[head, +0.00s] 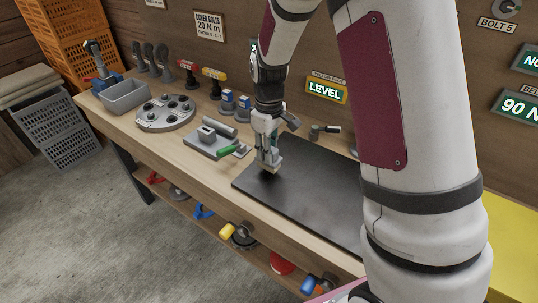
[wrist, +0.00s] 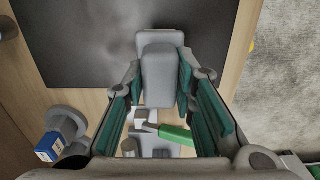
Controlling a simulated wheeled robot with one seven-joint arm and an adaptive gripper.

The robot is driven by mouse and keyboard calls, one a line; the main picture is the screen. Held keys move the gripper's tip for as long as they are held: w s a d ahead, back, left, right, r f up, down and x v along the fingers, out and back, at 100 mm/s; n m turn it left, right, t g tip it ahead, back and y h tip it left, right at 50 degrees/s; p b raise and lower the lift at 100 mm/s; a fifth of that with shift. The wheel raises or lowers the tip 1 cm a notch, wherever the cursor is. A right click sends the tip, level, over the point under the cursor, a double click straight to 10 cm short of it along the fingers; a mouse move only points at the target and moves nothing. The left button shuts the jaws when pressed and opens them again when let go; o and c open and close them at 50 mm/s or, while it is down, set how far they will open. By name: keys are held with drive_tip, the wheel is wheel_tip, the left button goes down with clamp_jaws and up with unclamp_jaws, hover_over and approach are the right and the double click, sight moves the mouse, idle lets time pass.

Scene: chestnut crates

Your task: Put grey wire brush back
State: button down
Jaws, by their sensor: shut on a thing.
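My gripper (head: 268,160) is over the near-left part of the black mat (head: 300,185). In the wrist view, its teal-padded fingers (wrist: 160,85) are shut on a pale grey, rounded block, which I take as the grey wire brush (wrist: 158,75). No bristles show, and the fingers hide its sides. I cannot tell whether it touches the mat. A grey tray (head: 207,148) lies left of the mat, with a grey block and a green-handled tool (head: 228,151) on it. The green handle also shows in the wrist view (wrist: 175,134).
A round grey holder (head: 166,113) and a grey bin (head: 125,96) stand farther left on the bench. Blue labelled containers (head: 228,100) stand behind the tray. A LEVEL sign (head: 326,90) is on the back panel. Much of the mat is bare.

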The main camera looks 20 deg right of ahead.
drive_tip(key=shift+f, duration=1.15)
drive_tip(key=shift+f, duration=0.15)
drive_tip(key=c, duration=1.3)
unclamp_jaws()
